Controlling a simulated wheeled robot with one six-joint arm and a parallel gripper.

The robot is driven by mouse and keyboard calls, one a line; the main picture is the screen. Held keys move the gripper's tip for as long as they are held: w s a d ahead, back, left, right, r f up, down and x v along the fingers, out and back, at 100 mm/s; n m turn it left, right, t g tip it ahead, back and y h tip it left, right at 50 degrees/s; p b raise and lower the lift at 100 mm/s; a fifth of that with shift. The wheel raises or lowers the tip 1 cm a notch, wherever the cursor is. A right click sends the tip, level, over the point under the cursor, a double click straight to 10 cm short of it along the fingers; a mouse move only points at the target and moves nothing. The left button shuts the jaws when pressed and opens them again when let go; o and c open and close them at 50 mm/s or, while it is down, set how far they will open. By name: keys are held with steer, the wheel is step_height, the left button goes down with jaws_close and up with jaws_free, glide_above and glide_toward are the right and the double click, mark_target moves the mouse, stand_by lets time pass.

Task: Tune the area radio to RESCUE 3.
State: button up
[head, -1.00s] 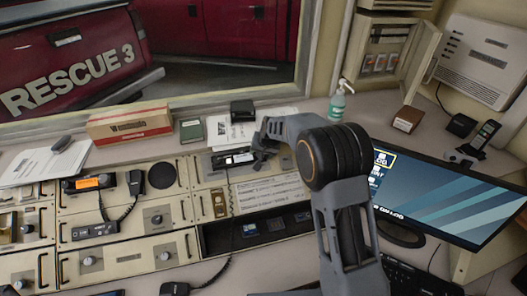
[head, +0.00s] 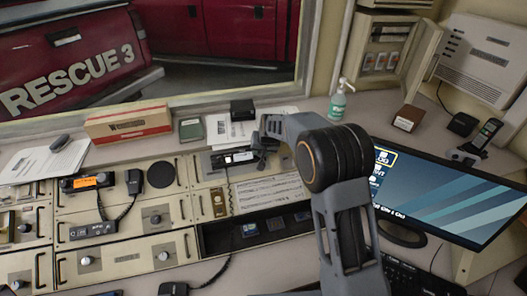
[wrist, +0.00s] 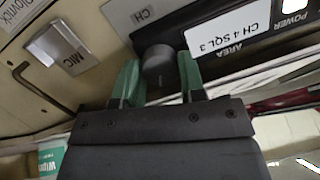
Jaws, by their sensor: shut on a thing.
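The area radio (head: 222,163) is a dark-faced unit in the back panel of the console. A round dark knob (wrist: 158,64) sits below the CH mark. My gripper (head: 258,158) is at the radio's right end. In the wrist view its green-tipped fingers (wrist: 158,80) are shut on the knob, one on each side. The knob's pointer and any channel readout cannot be made out.
Another radio with an orange display (head: 88,181) and a handset (head: 135,182) are at the left. A monitor (head: 450,200) is at the right. A truck marked RESCUE 3 shows outside.

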steer(key=o, duration=0.9)
steer(key=shift+r, duration=0.15)
steer(key=b+v, duration=0.2)
steer(key=v, duration=1.1)
steer(key=shift+s+r, duration=0.1)
steer(key=shift+r, duration=0.2)
